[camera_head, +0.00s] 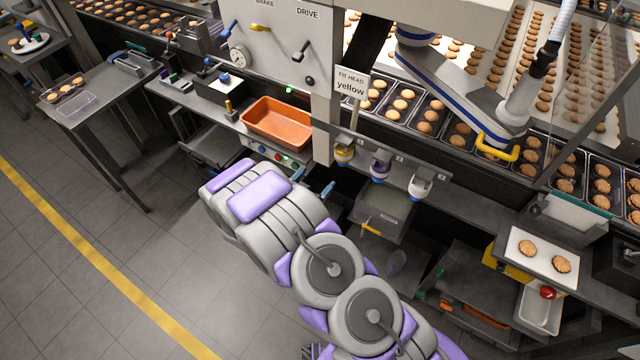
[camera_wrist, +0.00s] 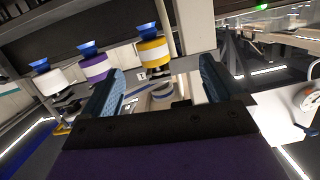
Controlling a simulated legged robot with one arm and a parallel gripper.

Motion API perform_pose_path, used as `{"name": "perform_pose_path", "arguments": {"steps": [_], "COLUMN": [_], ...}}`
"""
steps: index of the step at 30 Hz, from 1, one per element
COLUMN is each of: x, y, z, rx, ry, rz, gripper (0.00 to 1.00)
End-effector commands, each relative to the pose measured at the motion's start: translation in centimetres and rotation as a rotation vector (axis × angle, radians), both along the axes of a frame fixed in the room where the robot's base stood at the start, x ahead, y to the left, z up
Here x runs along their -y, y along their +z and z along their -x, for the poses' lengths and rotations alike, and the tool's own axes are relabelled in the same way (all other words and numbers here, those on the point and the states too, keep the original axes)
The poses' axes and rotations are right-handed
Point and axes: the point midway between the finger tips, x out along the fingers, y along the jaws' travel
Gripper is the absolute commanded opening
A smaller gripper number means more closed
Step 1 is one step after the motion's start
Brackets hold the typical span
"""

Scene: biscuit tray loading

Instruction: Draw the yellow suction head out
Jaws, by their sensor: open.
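The yellow suction head (camera_head: 344,155) hangs at the left end of a rack, beside a purple head (camera_head: 380,168) and a white head (camera_head: 419,188). In the wrist view the yellow head (camera_wrist: 153,51) shows above and between my fingertips, with a blue cup on top. The purple head (camera_wrist: 96,68) and white head (camera_wrist: 50,81) stand to its left there. My gripper (camera_head: 313,183) is open, just left of and below the yellow head in the head view. Its two blue fingers (camera_wrist: 158,88) have nothing between them that they touch.
A sign (camera_head: 351,84) reads "FIT HEAD yellow". An orange bin (camera_head: 278,122) stands on the counter left of the rack, next to a grey post (camera_head: 324,130). An open grey drawer (camera_head: 384,212) lies below the rack.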

Motion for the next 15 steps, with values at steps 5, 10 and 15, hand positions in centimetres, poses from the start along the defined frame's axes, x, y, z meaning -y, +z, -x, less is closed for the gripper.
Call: {"name": "perform_pose_path", "arguments": {"steps": [5, 10, 15], "x": [1.0, 2.4, 3.5], "y": [0.1, 0.5, 0.4], "z": [1.6, 1.9, 0.8], "rx": [0.080, 0.108, 0.109], "ry": [-0.024, -0.035, -0.037], "rz": [0.125, 0.153, 0.151], "gripper": [0.94, 0.94, 0.94]}}
